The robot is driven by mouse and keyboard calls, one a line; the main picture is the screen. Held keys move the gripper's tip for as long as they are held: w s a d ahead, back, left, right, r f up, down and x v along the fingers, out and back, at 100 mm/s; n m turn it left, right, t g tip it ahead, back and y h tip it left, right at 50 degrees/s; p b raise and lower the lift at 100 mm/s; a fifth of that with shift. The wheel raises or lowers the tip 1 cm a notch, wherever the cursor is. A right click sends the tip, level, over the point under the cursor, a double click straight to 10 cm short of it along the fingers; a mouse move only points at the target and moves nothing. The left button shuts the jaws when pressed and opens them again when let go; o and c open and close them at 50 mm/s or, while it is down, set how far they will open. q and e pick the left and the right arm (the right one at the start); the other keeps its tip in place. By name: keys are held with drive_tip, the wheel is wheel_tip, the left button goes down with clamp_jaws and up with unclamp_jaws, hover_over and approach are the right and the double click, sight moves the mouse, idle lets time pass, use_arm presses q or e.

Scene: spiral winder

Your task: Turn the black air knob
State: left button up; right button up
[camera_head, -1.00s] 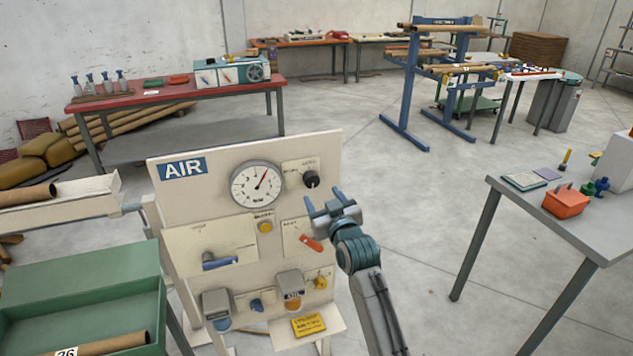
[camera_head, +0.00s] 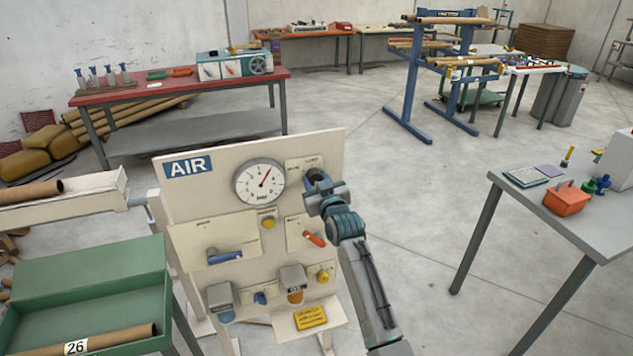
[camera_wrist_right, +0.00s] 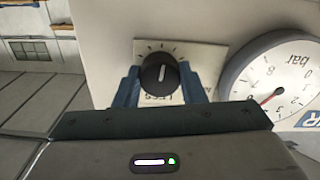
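The black air knob (camera_wrist_right: 160,74) is round, with a white pointer line that stands nearly upright in the right wrist view. It sits on a pale label plate with tick marks on the cream AIR panel (camera_head: 221,150). My right gripper (camera_wrist_right: 160,78) has one blue finger on each side of the knob, and both fingers appear to touch its sides. In the head view my right gripper (camera_head: 318,190) is at the panel's upper right and hides most of the knob. My left gripper is not in view.
A round pressure gauge (camera_head: 259,183) is beside the knob. A yellow button (camera_head: 267,223), an orange-red lever (camera_head: 314,239) and a blue lever (camera_head: 224,257) are lower on the panel. A grey table (camera_head: 565,225) stands to the right, with clear floor between.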

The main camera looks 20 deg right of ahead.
drive_tip(key=c, duration=0.3)
drive_tip(key=shift+m, duration=0.3)
drive_tip(key=m+p, duration=0.1)
drive_tip(key=m, duration=0.2)
drive_tip(key=shift+m+p, duration=0.65)
drive_tip(key=shift+m, duration=1.35)
drive_tip(key=o, duration=1)
